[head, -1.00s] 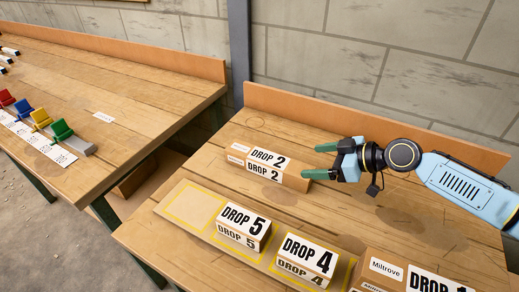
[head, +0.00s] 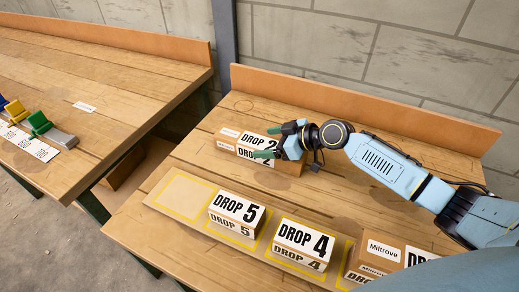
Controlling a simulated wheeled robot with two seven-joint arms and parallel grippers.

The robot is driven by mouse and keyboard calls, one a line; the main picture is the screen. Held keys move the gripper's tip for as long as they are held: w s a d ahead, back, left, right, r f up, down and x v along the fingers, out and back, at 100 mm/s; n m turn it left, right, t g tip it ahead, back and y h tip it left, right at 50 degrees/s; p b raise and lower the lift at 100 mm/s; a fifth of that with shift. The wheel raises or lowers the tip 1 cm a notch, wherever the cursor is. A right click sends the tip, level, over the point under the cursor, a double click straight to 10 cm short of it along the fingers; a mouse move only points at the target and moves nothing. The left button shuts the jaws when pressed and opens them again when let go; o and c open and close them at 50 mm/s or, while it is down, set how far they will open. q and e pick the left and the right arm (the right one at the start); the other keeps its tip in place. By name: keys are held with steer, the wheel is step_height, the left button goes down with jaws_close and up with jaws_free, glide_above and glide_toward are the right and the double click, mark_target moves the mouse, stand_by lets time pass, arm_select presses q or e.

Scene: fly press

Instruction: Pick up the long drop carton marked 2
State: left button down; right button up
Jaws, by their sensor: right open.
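The long carton marked DROP 2 (head: 229,144) lies on the wooden bench near its back, with white labels on its top and front. My right gripper (head: 264,142) is open over the right half of this carton, and its green-tipped fingers cover part of the DROP 2 lettering. One finger shows at the carton's far side and one in front of its near side. I cannot tell whether the fingers touch it. My left gripper is not in the head view.
Cartons marked DROP 5 (head: 237,208) and DROP 4 (head: 305,239) stand on a board with yellow outlines (head: 182,186) in front. A Miltrove carton (head: 384,250) is at right. A low back rail (head: 340,108) runs behind. Another bench (head: 120,80) is at left.

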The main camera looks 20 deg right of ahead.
steer(key=shift+x, duration=0.95)
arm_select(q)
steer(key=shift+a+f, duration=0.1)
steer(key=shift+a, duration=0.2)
